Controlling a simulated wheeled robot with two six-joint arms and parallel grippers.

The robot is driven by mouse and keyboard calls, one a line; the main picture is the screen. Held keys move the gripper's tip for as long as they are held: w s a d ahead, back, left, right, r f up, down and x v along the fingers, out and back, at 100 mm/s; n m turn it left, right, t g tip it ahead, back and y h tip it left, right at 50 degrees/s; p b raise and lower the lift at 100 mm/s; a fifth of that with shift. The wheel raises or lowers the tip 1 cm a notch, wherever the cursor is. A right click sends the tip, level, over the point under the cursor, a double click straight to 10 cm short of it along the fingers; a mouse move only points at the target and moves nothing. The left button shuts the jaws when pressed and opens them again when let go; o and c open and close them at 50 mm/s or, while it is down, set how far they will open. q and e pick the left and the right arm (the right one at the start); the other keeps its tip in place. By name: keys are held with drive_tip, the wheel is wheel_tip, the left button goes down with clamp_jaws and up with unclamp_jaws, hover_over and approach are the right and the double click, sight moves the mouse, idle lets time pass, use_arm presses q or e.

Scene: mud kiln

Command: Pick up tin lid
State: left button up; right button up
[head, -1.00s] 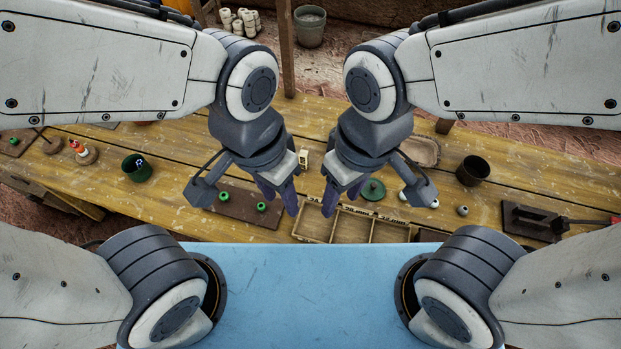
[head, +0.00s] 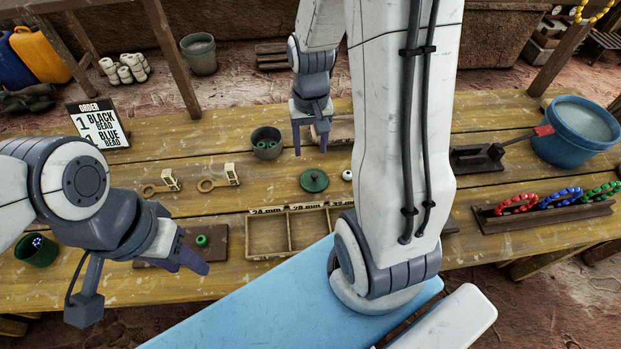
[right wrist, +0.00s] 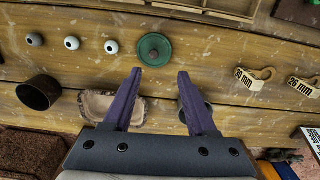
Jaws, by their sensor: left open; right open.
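The tin lid is a round green disc with a small knob (head: 314,181), lying flat on the wooden table. It also shows in the right wrist view (right wrist: 155,49), just beyond the fingertips and roughly centred between them. My right gripper (head: 311,148) is open and empty, on the far side of the lid and apart from it. In the right wrist view its two purple fingers (right wrist: 160,72) point towards the lid. My left gripper (head: 204,266) is open and empty over the front left of the table, near a board with a green bead.
A grey tin (head: 267,143) stands left of my right gripper. A shallow dish (right wrist: 112,106) lies under the right fingers. White beads (right wrist: 72,43) lie beside the lid. A divided tray (head: 267,235) is in front of it. Two size gauges (head: 220,178) lie to the left.

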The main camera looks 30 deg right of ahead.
hover_over(314, 174)
drive_tip(key=f, duration=0.5)
drive_tip(key=shift+s, duration=0.2)
drive_tip(key=shift+w+f, duration=0.15)
drive_tip(key=shift+f, duration=2.95)
clamp_jaws()
